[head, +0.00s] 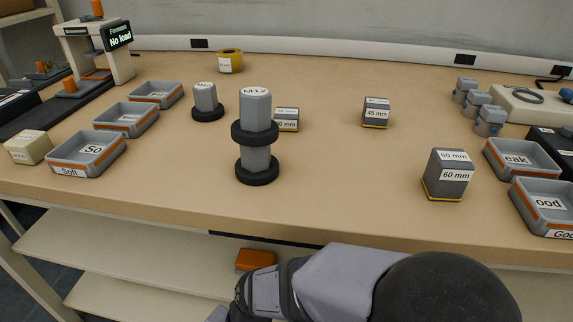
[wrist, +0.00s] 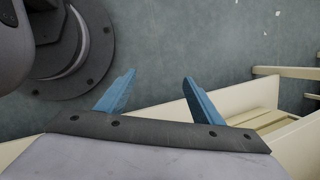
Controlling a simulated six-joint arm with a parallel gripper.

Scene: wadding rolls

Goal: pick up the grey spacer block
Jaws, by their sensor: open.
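Three grey spacer blocks with white labels and yellow bases stand on the tan bench in the head view. The largest, marked 60 mm (head: 447,176), is right of centre near the front. One marked 45 mm (head: 376,114) is further back. A third block (head: 287,119) is partly hidden behind the M12 hex piece, its number not fully readable. My gripper (wrist: 159,77) shows in the wrist view with its two blue fingers apart and nothing between them. It points at grey floor and cream shelving, away from the blocks. In the head view, my arm is below the bench's front edge.
A grey M12 hex piece (head: 256,107) with black rings stands mid-bench, a smaller one (head: 206,98) behind it. Grey trays (head: 88,153) line the left, more trays (head: 540,205) the right. A yellow roll (head: 231,60) is at the back. Bench around the 60 mm block is clear.

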